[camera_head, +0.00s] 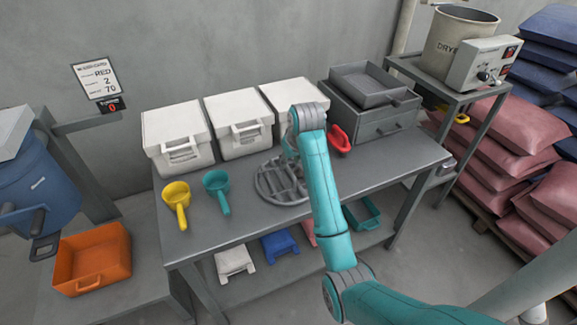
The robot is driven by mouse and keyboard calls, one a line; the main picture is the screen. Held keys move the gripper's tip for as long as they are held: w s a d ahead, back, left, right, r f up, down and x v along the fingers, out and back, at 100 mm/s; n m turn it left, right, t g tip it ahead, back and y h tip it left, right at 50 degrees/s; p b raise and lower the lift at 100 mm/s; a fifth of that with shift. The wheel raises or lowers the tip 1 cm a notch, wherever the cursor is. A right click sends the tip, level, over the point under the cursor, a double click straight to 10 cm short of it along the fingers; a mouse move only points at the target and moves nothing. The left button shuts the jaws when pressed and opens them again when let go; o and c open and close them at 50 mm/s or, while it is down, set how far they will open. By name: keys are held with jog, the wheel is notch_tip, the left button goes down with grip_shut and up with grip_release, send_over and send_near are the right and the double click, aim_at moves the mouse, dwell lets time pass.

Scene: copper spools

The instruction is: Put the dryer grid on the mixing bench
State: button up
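The dryer grid (268,184), a round grey metal grid with bars, is on or just above the grey top of the mixing bench (235,225), right of the teal scoop. My teal arm reaches in from the lower right, and its wrist hangs over the grid's far right side. My gripper (291,160) is mostly hidden behind my arm, close to the grid. I cannot tell whether its fingers hold the grid or are apart. My arm also hides the grid's right edge.
Several white lidded boxes (238,124) line the back. A yellow scoop (176,203) and teal scoop (217,188) lie left, a red scoop (339,139) right. A grey drawer box (378,122) stands back right. The dryer (456,45) stands on a side stand.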

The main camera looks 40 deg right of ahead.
jog(key=v, duration=0.5)
jog(key=shift+r, duration=0.1)
dwell(0.5)
